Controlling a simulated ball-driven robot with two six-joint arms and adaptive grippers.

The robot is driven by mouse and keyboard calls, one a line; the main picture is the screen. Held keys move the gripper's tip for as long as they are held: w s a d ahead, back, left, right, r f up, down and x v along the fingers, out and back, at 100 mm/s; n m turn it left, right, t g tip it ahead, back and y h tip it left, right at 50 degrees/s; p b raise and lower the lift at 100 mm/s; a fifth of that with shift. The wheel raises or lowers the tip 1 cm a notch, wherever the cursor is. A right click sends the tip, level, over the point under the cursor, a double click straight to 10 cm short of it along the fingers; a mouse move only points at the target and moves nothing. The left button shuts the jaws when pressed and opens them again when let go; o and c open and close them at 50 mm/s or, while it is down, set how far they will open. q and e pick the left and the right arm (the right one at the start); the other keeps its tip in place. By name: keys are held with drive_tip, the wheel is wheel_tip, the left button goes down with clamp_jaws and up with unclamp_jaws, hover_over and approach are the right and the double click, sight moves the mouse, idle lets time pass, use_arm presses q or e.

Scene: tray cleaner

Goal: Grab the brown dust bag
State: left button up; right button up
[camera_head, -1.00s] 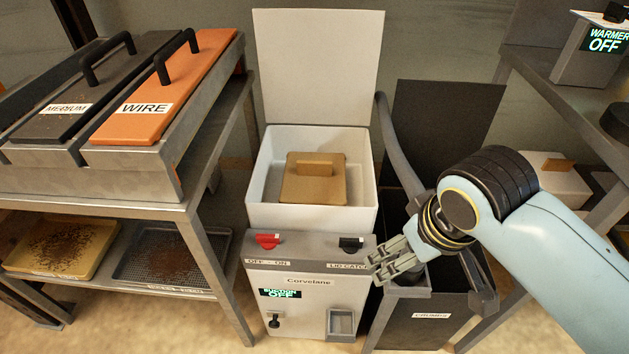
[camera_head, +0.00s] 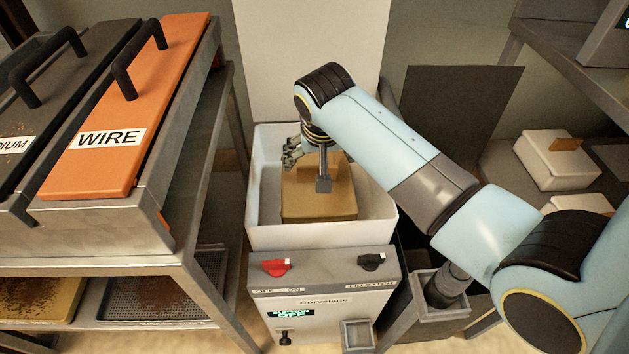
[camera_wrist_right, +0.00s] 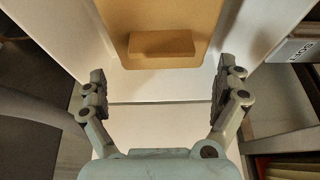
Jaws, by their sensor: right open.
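The brown dust bag (camera_head: 305,205) sits inside the open white bin of the Corvelane machine (camera_head: 325,282). It has a raised tab on its top, which shows clearly in the right wrist view (camera_wrist_right: 161,44). My right gripper (camera_head: 305,165) is over the bin, above the back part of the bag, and its arm hides part of the bag and the bin's right side. In the right wrist view the two fingers are wide apart (camera_wrist_right: 160,92) with nothing between them, and the bag lies beyond them. My left gripper is not in view.
The bin's white walls (camera_head: 258,190) surround the bag, and its lid (camera_head: 300,60) stands upright behind. A rack with an orange WIRE cover (camera_head: 135,95) stands at left. A dark crumbs container is at right, beside a shelf with a white box (camera_head: 548,165).

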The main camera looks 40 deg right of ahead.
sight(317, 167)
drive_tip(key=shift+x, duration=0.95)
drive_tip(key=b+x, duration=0.2)
drive_tip(key=x, duration=0.3)
drive_tip(key=shift+w+a, duration=0.1)
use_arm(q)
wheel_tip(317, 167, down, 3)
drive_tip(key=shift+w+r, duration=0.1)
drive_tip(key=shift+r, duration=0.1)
use_arm(e)
drive_tip(key=shift+c, duration=0.4)
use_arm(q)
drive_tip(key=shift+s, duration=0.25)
use_arm(e)
drive_tip(key=c, duration=1.4)
drive_tip(key=shift+r, duration=0.1)
